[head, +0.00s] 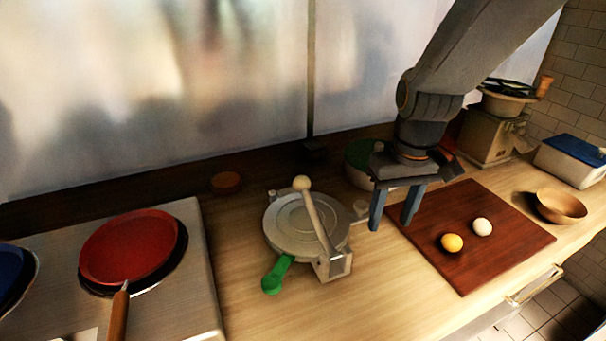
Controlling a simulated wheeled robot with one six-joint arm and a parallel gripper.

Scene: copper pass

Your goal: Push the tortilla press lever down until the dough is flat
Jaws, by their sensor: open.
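The tortilla press (285,232) is a round grey metal press on the wooden counter. Its plates look closed, one on the other. Its lever (319,222) is a pale bar with a round wooden knob (302,183); it lies slanted over the top plate from the bracket at the front right. I cannot see any dough between the plates. My gripper (392,224) is open and empty, pointing down to the right of the press, near the left edge of the red-brown board. It is apart from the lever.
A green-handled tool (276,275) lies against the press's front left. The red-brown board (510,227) holds a yellow ball (452,242) and a white ball (482,226). A wooden bowl (561,206) stands right. A red pan (127,246) sits on the stove at left. A green-topped container is partly hidden behind my gripper.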

